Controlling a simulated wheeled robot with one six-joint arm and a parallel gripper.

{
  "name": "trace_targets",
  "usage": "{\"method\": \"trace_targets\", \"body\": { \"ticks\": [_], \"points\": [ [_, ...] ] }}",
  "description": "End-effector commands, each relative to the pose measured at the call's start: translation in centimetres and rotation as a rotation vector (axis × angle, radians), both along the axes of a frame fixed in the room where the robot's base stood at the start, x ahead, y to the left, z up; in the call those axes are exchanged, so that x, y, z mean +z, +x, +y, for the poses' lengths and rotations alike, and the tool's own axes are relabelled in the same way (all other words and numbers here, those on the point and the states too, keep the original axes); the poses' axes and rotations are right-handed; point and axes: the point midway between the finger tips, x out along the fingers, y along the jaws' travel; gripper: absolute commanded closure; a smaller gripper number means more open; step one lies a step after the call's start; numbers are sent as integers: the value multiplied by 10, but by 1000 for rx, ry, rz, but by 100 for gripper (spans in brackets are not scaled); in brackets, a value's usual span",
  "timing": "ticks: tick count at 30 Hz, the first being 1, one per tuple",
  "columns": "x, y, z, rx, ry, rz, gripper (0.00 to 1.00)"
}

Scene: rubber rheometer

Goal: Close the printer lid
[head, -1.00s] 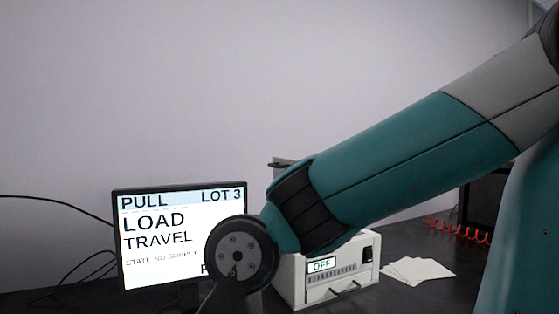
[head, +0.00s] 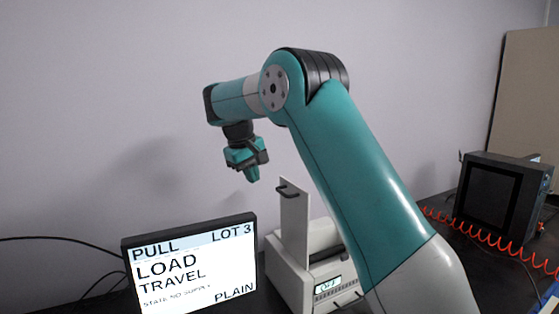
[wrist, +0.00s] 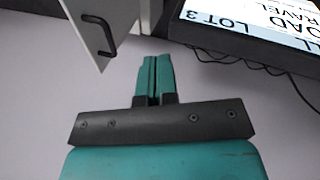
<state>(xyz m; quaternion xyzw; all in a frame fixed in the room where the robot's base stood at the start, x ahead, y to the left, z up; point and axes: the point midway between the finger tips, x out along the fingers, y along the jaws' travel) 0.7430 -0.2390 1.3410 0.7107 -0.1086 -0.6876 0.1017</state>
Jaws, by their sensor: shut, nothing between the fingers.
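The white printer (head: 290,272) stands on the dark bench right of the monitor, partly hidden behind my arm. Its lid (head: 294,218) stands upright, open, with a dark handle (head: 288,189) near its top. In the wrist view the lid (wrist: 100,22) and its black handle (wrist: 108,38) show at the upper left. My gripper (head: 252,174) is above and left of the lid, apart from it, pointing down. In the wrist view my gripper's teal fingers (wrist: 154,75) are together with nothing between them. The printer's front display is small and partly covered.
A monitor (head: 192,268) reading "LOAD TRAVEL" stands left of the printer; it also shows in the wrist view (wrist: 255,25). A dark boxy device (head: 500,195) and a red coiled cable (head: 470,232) are at the right. The air above the monitor is free.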

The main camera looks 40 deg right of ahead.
Motion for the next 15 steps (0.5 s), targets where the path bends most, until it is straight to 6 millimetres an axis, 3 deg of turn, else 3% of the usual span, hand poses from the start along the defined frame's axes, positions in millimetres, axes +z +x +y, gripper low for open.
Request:
{"method": "trace_targets", "body": {
  "ticks": [1,6,10,15],
  "points": [
    [16,5,-12,-39,-5,6,100],
    [21,10,-32,-108,-7,14,100],
    [10,10,-38,-118,-9,14,100],
    [-19,9,-47,-117,-10,16,100]
  ]
}}
